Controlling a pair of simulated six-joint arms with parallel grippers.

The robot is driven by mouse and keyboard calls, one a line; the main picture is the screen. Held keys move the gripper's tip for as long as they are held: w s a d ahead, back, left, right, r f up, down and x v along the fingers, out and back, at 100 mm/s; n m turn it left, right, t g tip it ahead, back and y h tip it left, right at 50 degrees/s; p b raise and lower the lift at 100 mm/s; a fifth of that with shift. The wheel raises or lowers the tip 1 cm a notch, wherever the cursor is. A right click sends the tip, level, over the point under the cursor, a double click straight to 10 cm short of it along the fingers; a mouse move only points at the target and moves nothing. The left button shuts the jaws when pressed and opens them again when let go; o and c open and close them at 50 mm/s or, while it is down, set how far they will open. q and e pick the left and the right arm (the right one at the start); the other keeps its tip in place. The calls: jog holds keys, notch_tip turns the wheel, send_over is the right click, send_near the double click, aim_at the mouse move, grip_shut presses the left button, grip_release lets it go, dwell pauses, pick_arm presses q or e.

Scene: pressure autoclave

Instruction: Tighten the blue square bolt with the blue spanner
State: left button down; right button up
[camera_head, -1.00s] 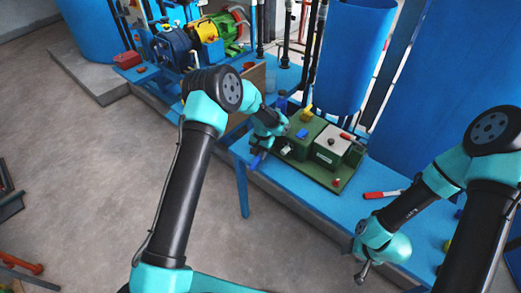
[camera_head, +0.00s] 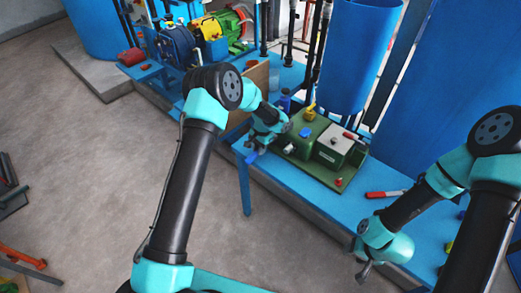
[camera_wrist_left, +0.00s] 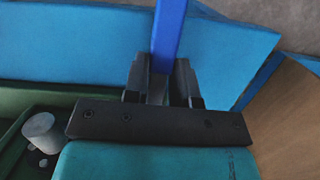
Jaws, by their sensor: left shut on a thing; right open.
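My left gripper (camera_head: 256,147) is shut on the blue spanner, near the left edge of the blue table. In the left wrist view, the spanner (camera_wrist_left: 168,35) is a plain blue bar rising from between the two dark fingers (camera_wrist_left: 163,85); its working end is out of that view. In the head view, a small blue piece (camera_head: 305,132) sits on top of the green unit, right of my left gripper. I cannot tell whether it is the square bolt. My right gripper (camera_head: 364,270) is open and empty at the table's front, lower right.
The green unit (camera_head: 318,170) stands on the blue table (camera_head: 290,188) with a yellow piece (camera_head: 310,114) and a red knob (camera_head: 338,182). A red-handled tool (camera_head: 385,194) lies to its right. A large blue tank (camera_head: 360,55) stands behind. A grey cylinder (camera_wrist_left: 42,130) shows in the wrist view.

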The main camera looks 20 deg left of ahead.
pick_arm(q)
jog(key=shift+w+a+r, duration=0.1)
jog(key=shift+r, duration=0.15)
dwell(0.3)
jog(key=shift+r, duration=2.3)
